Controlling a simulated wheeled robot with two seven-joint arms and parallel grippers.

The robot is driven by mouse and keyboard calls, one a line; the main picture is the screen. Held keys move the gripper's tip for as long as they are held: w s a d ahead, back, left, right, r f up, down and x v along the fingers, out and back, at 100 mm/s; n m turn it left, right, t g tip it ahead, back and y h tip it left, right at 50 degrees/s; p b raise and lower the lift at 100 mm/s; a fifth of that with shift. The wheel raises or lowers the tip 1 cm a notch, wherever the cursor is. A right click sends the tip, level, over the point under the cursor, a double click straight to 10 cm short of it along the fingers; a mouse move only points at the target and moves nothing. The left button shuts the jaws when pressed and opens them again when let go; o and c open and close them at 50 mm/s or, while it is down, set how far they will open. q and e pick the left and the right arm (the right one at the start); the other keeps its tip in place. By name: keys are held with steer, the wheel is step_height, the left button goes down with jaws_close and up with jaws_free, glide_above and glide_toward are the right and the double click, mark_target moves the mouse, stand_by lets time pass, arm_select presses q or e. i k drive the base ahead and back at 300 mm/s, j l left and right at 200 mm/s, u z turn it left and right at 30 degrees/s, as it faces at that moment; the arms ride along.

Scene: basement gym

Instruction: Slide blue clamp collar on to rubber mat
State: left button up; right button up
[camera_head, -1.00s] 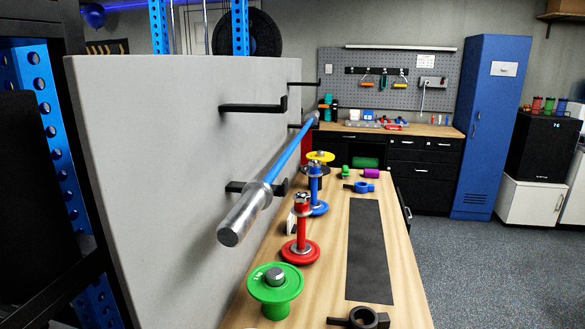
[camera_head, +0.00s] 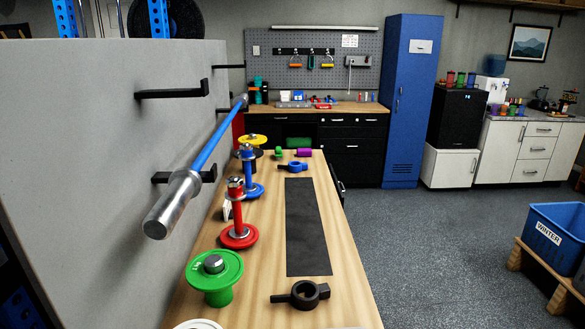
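The blue clamp collar (camera_head: 293,167) lies on the wooden table near its far end, with its handle pointing left. The rubber mat (camera_head: 307,229) is a long dark strip lying flat on the table's right half. The collar sits just beyond the mat's far edge; a small overlap cannot be told. Nothing rests on the visible middle of the mat. Neither of my grippers shows in the head view.
A black clamp collar (camera_head: 302,295) lies near the mat's close end. Green (camera_head: 215,277), red (camera_head: 239,236) and blue (camera_head: 248,190) plates on posts stand along the table's left side. A barbell (camera_head: 172,205) hangs on wall hooks. Open floor (camera_head: 420,255) lies to the right.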

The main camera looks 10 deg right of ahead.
mark_target(298, 167)
steer(key=l+z, duration=0.1)
steer(key=z, duration=1.2)
steer(key=i+l+z, duration=0.2)
steer(key=l, duration=0.35)
steer(key=i+l+z, duration=0.15)
steer(key=l, duration=0.35)
steer(key=i+l+z, duration=0.2)
steer(key=l, duration=0.25)
steer(key=i+l+z, duration=0.15)
steer(key=i+l, duration=0.25)
steer(key=i+l+u, duration=0.15)
steer(key=i+u, duration=0.15)
steer(key=i, duration=0.15)
steer(key=i+l+u, duration=0.3)
steer(key=i, duration=0.15)
steer(key=i+j+u, duration=0.2)
steer(key=i+u, duration=0.6)
steer(key=i+l+u, duration=0.1)
steer(key=i+u, duration=0.3)
steer(key=i, duration=0.15)
steer(key=i+l+u, duration=0.25)
steer(key=i+u, duration=0.15)
steer(key=i, duration=0.05)
